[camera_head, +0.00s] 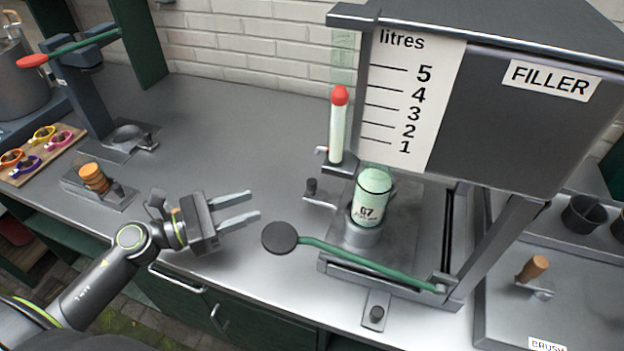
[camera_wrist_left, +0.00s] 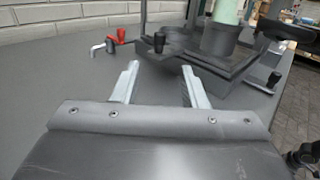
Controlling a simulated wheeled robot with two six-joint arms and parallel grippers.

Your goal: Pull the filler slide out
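The filler (camera_head: 520,110) stands at the right of the bench. A pale green bottle marked G7 (camera_head: 368,205) stands upright in a round holder (camera_head: 362,236) under it. A small black knob on a bracket (camera_head: 312,188) sticks out at the left of the holder; it also shows in the wrist view (camera_wrist_left: 159,43). I cannot tell for certain which part is the slide. My left gripper (camera_head: 254,204) is open and empty, left of the knob and apart from it. Its fingers (camera_wrist_left: 160,72) point toward the knob in the wrist view. My right gripper is not in view.
A green lever with a black disc (camera_head: 280,238) reaches across the filler's front, close to my left fingertips. The bench (camera_head: 235,125) behind my gripper is clear.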

